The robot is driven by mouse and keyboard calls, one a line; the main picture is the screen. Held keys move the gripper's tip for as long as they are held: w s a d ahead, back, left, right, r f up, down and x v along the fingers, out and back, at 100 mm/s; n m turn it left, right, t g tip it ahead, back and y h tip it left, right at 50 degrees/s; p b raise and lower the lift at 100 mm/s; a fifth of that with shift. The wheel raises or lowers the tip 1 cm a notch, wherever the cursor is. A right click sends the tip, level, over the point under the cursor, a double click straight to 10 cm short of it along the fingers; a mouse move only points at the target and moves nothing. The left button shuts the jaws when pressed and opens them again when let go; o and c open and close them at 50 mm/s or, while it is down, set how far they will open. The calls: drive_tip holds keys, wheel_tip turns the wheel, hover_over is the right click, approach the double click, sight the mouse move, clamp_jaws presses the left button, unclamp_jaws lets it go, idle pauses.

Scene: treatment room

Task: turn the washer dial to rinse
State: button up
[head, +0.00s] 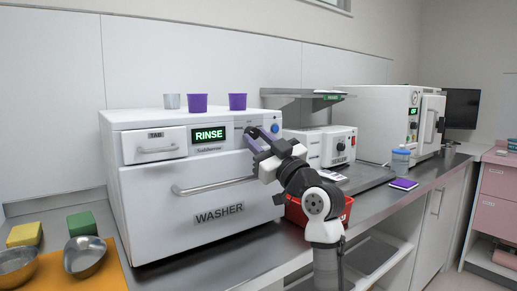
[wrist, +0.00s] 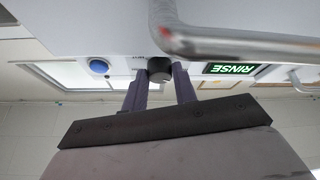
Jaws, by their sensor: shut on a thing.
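The washer (head: 165,235) is a white box on the counter with its display (head: 209,135) lit green and reading RINSE. The display also shows upside down in the wrist view (wrist: 230,69). The dial (wrist: 160,70) is a dark round knob beside the display, seen in the wrist view. My gripper (wrist: 159,80) has its two purple-grey fingers on either side of the dial and is shut on it.
The washer's long handle (head: 214,186) sticks out below my gripper, and its drawer (head: 155,146) is closed. A red bin (head: 320,211) is behind my arm. Metal bowls (head: 85,257) are at front left.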

idle(0.4)
drive_tip(key=o, duration=0.7)
drive_tip(key=b+v, duration=0.2)
drive_tip(key=v, duration=1.2)
